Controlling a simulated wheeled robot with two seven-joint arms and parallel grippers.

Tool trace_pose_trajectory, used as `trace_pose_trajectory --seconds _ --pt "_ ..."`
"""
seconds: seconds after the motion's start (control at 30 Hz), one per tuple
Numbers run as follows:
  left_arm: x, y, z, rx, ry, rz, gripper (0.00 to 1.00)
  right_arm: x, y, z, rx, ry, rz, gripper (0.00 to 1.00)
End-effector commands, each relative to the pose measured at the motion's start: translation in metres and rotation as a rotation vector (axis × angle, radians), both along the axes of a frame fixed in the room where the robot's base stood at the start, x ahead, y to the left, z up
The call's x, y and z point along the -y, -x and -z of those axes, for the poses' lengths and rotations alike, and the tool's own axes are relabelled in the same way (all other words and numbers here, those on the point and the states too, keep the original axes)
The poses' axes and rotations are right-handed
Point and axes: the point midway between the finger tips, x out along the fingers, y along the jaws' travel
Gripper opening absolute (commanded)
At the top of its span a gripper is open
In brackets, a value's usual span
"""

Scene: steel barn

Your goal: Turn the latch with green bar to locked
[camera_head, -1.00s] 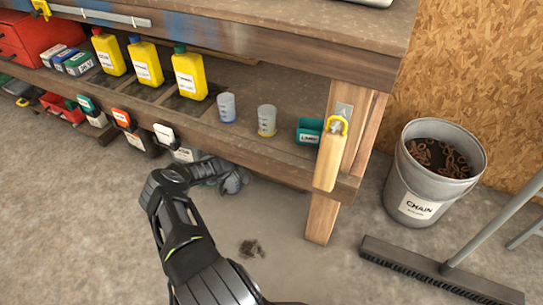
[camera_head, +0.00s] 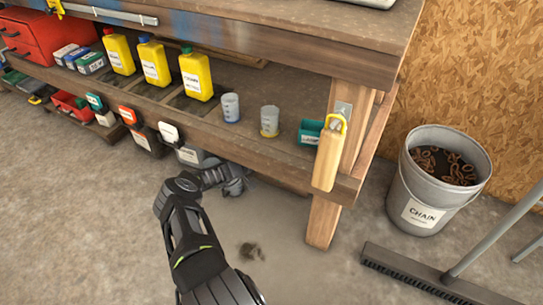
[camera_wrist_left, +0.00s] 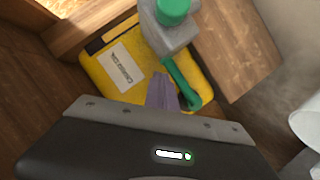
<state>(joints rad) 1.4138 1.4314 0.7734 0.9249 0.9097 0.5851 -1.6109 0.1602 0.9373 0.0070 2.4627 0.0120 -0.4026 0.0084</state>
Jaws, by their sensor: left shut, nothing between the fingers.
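In the left wrist view a latch shows as a grey block with a round green knob and a green bar (camera_wrist_left: 180,82). The bar slants down to the right and ends in a curved tip. My left gripper (camera_wrist_left: 162,90) is shut and empty. Its fingertips lie just left of the bar; I cannot tell whether they touch it. I cannot pick out the latch there for certain. My right gripper is out of view.
Yellow bottles (camera_head: 195,77) and two cups (camera_head: 269,121) stand on the lower shelf (camera_head: 240,128). A chain bucket (camera_head: 415,205) and a broom (camera_head: 430,276) are at right.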

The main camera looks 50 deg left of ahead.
Motion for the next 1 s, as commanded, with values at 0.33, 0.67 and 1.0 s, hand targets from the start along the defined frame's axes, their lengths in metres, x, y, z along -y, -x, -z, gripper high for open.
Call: trace_pose_trajectory --seconds 0.33,0.67,1.0 --pt "0.002 0.003 0.000 -0.003 0.003 0.002 0.00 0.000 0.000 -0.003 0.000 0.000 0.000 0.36" --pt "0.001 0.045 -0.018 -0.003 0.003 -0.003 0.00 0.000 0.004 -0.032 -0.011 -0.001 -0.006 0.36" --pt "0.002 0.075 -0.025 0.000 0.001 0.000 0.00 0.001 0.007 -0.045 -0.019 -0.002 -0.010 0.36"
